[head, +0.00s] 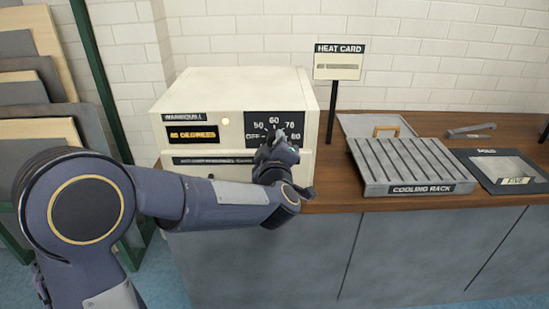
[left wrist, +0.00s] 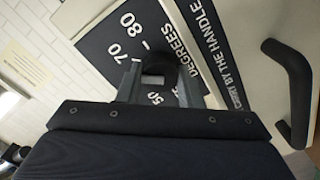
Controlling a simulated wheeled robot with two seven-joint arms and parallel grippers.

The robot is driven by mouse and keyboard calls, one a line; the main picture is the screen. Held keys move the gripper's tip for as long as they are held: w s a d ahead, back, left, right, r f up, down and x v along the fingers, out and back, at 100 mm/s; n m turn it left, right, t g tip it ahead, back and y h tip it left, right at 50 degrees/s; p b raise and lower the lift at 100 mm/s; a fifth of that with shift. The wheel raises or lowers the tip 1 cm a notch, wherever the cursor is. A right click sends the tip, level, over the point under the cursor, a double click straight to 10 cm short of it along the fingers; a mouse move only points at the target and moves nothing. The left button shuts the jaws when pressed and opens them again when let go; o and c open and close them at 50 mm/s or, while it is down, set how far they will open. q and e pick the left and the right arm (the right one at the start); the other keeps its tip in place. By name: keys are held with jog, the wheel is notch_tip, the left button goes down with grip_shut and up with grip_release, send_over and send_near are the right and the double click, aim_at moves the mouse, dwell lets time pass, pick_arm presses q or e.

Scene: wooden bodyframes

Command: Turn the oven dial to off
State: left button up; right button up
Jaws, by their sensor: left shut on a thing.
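The cream oven (head: 235,88) stands on the wooden counter. Its black dial panel (head: 293,125) carries white numbers from OFF to 80, and the panel also fills much of the left wrist view (left wrist: 108,38). An orange display (head: 193,134) on the oven front reads in degrees; its first figure is hard to read. My left gripper (head: 279,141) is at the panel. In the left wrist view its two fingers (left wrist: 157,88) are shut on the dark dial knob (left wrist: 153,72). The knob's pointer is hidden, so its setting cannot be told. My right gripper is out of view.
A dark oven handle (left wrist: 288,85) sticks out beside the panel in the left wrist view. A grey cooling rack (head: 410,163), a heat card on a post (head: 339,63) and a dark board (head: 500,168) are to the right. Panels (head: 30,85) lean at the left.

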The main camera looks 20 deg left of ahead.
pick_arm(q)
jog(key=shift+f+n+b, duration=0.15)
jog(key=shift+n+b, duration=10.85)
jog(key=shift+n, duration=1.7)
jog(key=o, duration=1)
jog(key=shift+p+v, duration=0.45)
jog(key=shift+v, duration=3.45)
